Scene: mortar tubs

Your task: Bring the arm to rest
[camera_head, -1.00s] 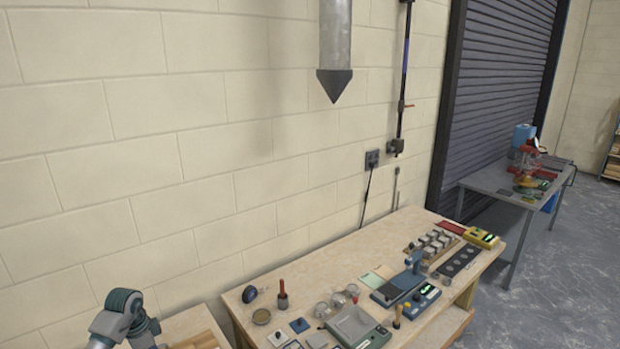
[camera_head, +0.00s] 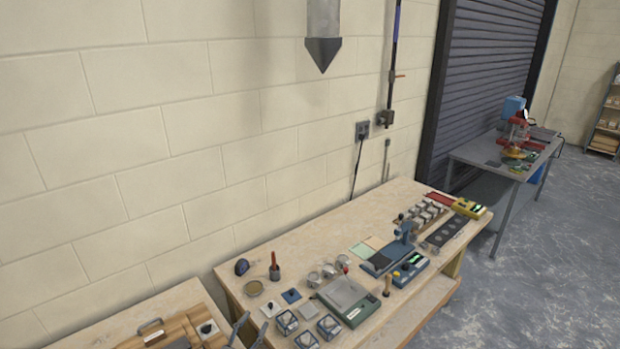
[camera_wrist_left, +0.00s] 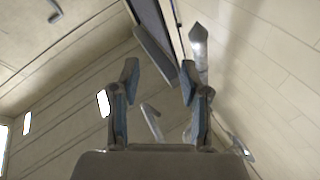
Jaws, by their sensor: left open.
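My left gripper (camera_head: 247,332) shows only by its dark finger parts at the bottom edge of the head view, in front of the near bench corner. In the left wrist view my left gripper (camera_wrist_left: 159,78) has its two fingers spread apart with nothing between them. That view looks up past the fingers at the ceiling, the walls and the grey pipe (camera_wrist_left: 200,55). The rest of my left arm is out of the head view. My right gripper is in neither view.
A wooden bench (camera_head: 225,245) carries a green scale (camera_head: 345,298), small tubs, tools and a yellow device (camera_head: 469,208). A second bench with a wooden case (camera_head: 165,330) stands at lower left. The pipe (camera_head: 323,50) hangs above. Floor (camera_head: 560,260) is clear at right.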

